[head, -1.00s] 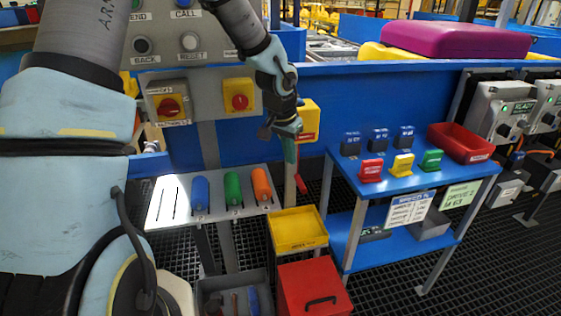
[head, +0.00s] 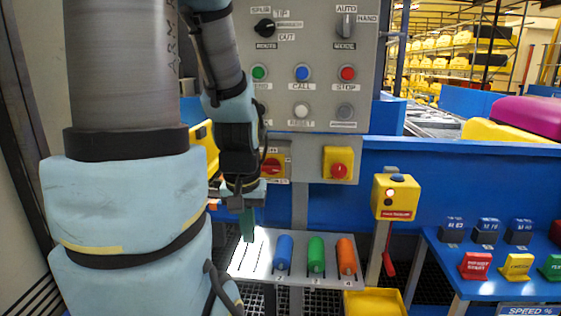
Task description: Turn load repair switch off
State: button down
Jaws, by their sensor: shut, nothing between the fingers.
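My gripper (head: 247,228) points down with its green fingertips together and empty, in front of the back edge of the white slotted plate. A red rotary switch (head: 272,167) on a yellow and grey plate is just right of my wrist, partly hidden by it. A yellow box with a red knob (head: 338,170) is mounted to its right. A yellow post box (head: 395,195) has a dark blue top, and a red lever (head: 389,256) hangs below it. I cannot read a load repair label on any of these, so I cannot tell which is that switch.
A grey control panel (head: 322,114) with knobs and buttons stands above. Blue, green and orange handles (head: 346,256) rest on the white plate (head: 261,250). A blue table (head: 460,272) with coloured blocks is at right. A yellow bin (head: 374,303) is at the bottom.

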aim_at(271, 166)
jog(key=i+j, duration=0.1)
jog(key=j, duration=1.55)
jog(key=i, duration=0.05)
